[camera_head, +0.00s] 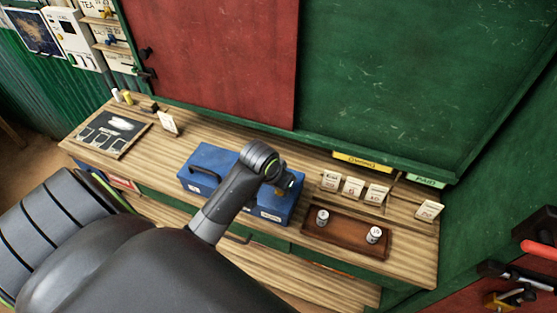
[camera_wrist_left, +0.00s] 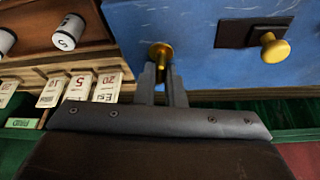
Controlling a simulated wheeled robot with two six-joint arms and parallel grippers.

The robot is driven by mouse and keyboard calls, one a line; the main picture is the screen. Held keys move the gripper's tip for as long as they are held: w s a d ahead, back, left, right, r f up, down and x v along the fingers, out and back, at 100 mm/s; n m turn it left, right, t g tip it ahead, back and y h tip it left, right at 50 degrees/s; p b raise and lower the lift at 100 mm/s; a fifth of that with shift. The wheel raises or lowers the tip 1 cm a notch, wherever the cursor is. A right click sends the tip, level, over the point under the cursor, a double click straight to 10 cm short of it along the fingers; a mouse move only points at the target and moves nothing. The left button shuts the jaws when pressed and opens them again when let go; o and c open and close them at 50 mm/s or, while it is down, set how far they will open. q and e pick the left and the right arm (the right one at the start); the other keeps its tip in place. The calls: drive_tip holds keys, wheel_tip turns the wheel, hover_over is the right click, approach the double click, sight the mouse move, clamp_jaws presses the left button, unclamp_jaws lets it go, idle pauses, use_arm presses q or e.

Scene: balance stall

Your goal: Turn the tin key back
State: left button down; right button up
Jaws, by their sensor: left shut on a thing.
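A blue tin (camera_head: 215,158) stands on the wooden counter. In the left wrist view the tin's blue face (camera_wrist_left: 200,18) fills the upper right and carries two brass pieces. One is the brass key (camera_wrist_left: 161,50), which sits between the fingertips of my left gripper (camera_wrist_left: 162,76). The fingers are shut on it, hiding part of it. The other is a round brass knob (camera_wrist_left: 268,46) on a dark plate, apart from the fingers. In the head view my left arm reaches over the tin, hiding its middle and most of the gripper.
A brown tray (camera_head: 347,236) with two white cylinders stands right of the tin, with several price cards (camera_head: 352,187) behind it. A dark board (camera_head: 108,135) lies at the counter's left. Red (camera_head: 215,55) and green panels rise behind the counter.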

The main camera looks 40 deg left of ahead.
use_arm(q)
drive_tip(key=shift+d+r+n+y+p, duration=0.15)
drive_tip(key=shift+n+y+p, duration=0.45)
drive_tip(key=shift+n+p, duration=0.8)
drive_tip(key=c, duration=1.5)
unclamp_jaws()
